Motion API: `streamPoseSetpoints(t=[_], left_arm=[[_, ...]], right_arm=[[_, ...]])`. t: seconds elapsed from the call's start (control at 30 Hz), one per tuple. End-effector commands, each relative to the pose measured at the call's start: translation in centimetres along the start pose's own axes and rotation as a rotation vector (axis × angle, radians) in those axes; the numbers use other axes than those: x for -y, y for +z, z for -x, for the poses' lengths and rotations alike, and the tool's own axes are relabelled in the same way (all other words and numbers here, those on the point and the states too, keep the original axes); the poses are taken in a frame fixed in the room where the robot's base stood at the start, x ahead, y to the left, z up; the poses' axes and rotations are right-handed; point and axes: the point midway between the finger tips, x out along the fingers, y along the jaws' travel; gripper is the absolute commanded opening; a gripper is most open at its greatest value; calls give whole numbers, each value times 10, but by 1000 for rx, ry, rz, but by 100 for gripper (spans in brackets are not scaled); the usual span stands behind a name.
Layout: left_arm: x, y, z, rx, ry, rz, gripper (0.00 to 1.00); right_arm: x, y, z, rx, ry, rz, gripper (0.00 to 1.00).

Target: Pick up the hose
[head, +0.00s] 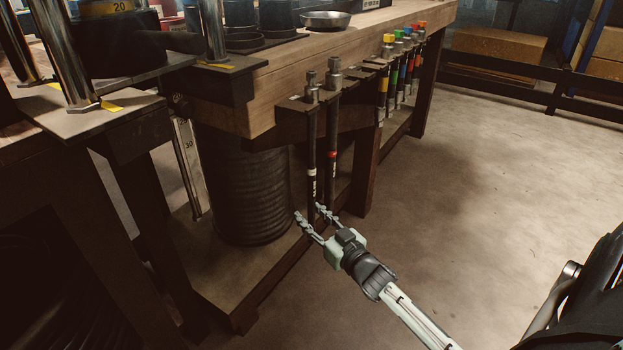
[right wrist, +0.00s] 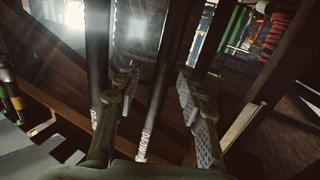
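Two black hoses with metal end fittings hang upright from a bracket on the workbench's near side. The left hose (head: 312,140) carries a white label; the right hose (head: 333,125) has a red band. My right gripper (head: 309,212) is open near their lower parts. In the right wrist view its fingers (right wrist: 158,85) stand apart with one hose (right wrist: 168,75) running between them, with a gap to the right finger. The other hose (right wrist: 97,60) is outside the left finger. I cannot tell whether either finger touches a hose. My left gripper is out of view.
Several hoses with coloured bands (head: 400,75) hang farther along the wooden workbench (head: 320,75). A dark ribbed drum (head: 245,185) stands under it on a low shelf, left of the gripper. A metal dish (head: 326,20) is on top. The floor at right (head: 490,180) is clear.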

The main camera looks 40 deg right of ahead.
Motion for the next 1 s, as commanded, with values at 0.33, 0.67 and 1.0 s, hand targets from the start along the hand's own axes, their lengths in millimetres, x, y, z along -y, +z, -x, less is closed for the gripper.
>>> streamPoseSetpoints(t=[0.33, 0.67, 1.0], left_arm=[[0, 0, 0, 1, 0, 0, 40], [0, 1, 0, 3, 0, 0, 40], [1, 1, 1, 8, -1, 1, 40]], right_arm=[[0, 0, 0, 0, 0, 0, 11], [0, 0, 0, 0, 0, 0, 0], [0, -3, 1, -2, 0, 0, 0]])
